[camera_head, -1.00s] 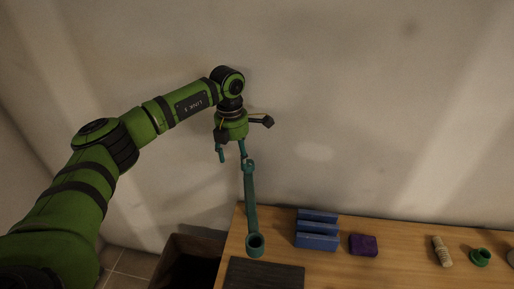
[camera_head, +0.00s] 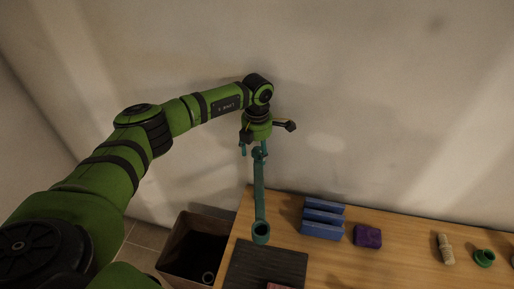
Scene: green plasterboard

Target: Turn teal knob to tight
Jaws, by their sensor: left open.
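A long teal bar (camera_head: 260,195) runs from a small rounded head (camera_head: 259,154) at its upper end to an open round ring (camera_head: 261,233) by the table's left part. I cannot tell which part is the knob, or whether the bar stands up or leans. My left gripper (camera_head: 254,150) points down in front of the wall. Its teal fingers are open, spaced to either side of the bar's upper end in the picture. I cannot tell whether they touch it. My right gripper is not in view.
The wooden table (camera_head: 400,270) bears a dark mat (camera_head: 265,264), a blue slotted block (camera_head: 323,218), a purple block (camera_head: 368,236), a beige bolt (camera_head: 445,249) and a green ring (camera_head: 485,258). A dark bin (camera_head: 180,250) with a small ring inside stands left of the table.

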